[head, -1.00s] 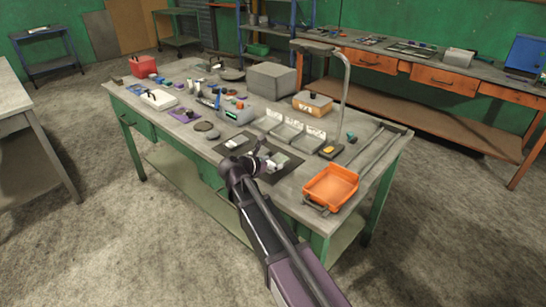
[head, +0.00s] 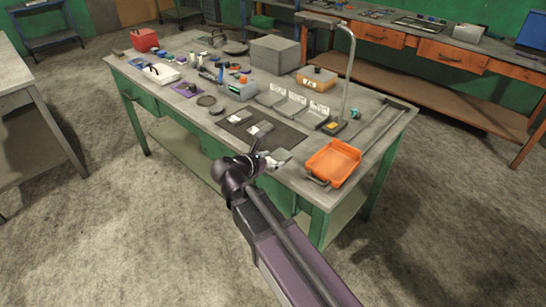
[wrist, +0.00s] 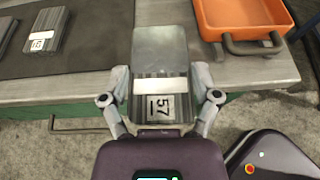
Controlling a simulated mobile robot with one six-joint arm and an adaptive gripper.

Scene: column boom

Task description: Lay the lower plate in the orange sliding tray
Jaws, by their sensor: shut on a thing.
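My gripper (wrist: 161,88) is shut on a grey metal plate (wrist: 160,50), one finger on each side of it. The plate has a ribbed near part and a white label reading 57. In the head view this plate (head: 279,156) shows at the table's front edge, partly behind my gripper (head: 262,158); its height over the table is hard to tell. The orange tray (head: 333,158) lies at the table's right front corner, to the right of the plate, and looks empty. In the wrist view the tray (wrist: 243,16) is at the upper right, with its dark handle towards me.
Two similar plates lie on the dark mat (wrist: 95,40); one plate (wrist: 46,32) shows its label. Metal rails (head: 378,133) run behind the tray. A lamp-like bent post (head: 347,75) stands behind it, and grey bins (head: 290,105) stand behind the mat.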

